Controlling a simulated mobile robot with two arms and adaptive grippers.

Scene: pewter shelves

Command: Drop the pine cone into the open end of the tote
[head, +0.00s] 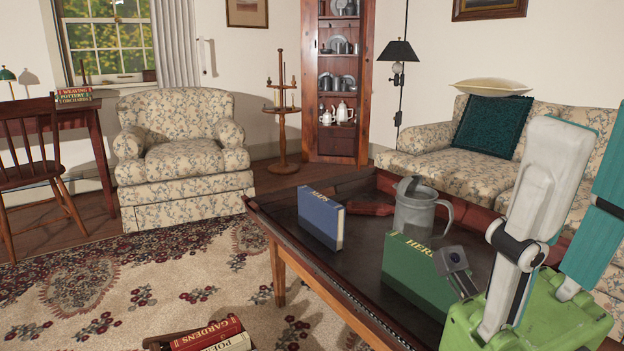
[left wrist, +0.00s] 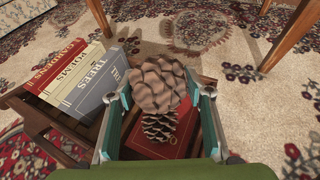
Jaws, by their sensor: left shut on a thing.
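My left gripper (left wrist: 161,88) is shut on the pine cone (left wrist: 158,82), a brown scaly cone between its fingertips in the left wrist view. A darker scaly shape (left wrist: 159,127) shows just below; I cannot tell whether it is a second cone. The wooden tote (left wrist: 50,142) lies beneath the fingers, with upright books in its left part and a flat red book (left wrist: 182,143) under the cone.
The coffee table (head: 262,207) bears a blue book (head: 321,218), a pewter mug (head: 414,212) and a green book (head: 412,275), close to my right gripper. An armchair (head: 183,160) and a wooden chair (head: 35,160) stand beyond.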

